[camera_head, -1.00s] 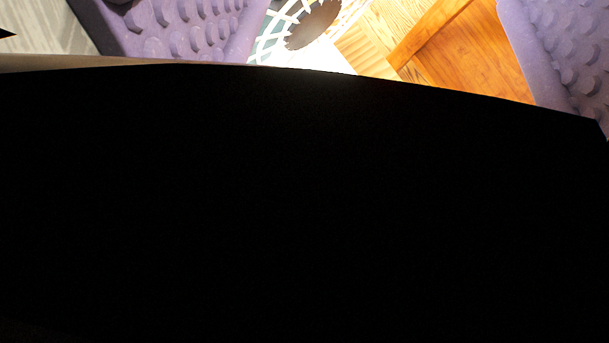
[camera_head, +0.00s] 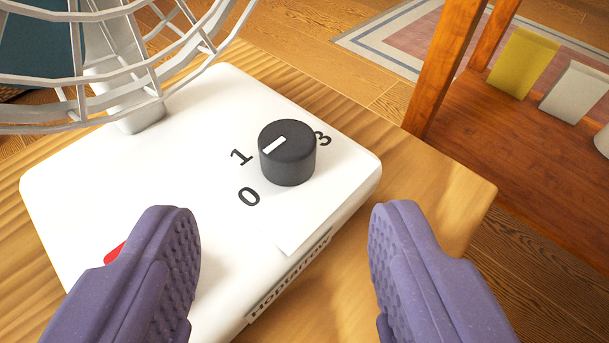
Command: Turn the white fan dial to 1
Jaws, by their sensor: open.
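The white fan base (camera_head: 110,190) stands on a wooden surface. Its black round dial (camera_head: 291,162) sits near the right corner. The dial's white mark lies on the left part of its top, and its outer end points roughly at the printed 1 (camera_head: 240,157). A 0 (camera_head: 249,197) is printed below the 1, and a 3 (camera_head: 323,138) shows right of the dial. Any 2 is hidden. My gripper (camera_head: 285,225) is open and empty. Its purple ridged fingers are on either side in the picture, below the dial and apart from it.
The fan's wire cage (camera_head: 70,105) overhangs the base at upper left. A red part (camera_head: 114,253) shows beside my left finger. A wooden shelf unit (camera_head: 455,140) with a yellow item (camera_head: 523,62) stands at the right. A rug (camera_head: 390,40) lies behind.

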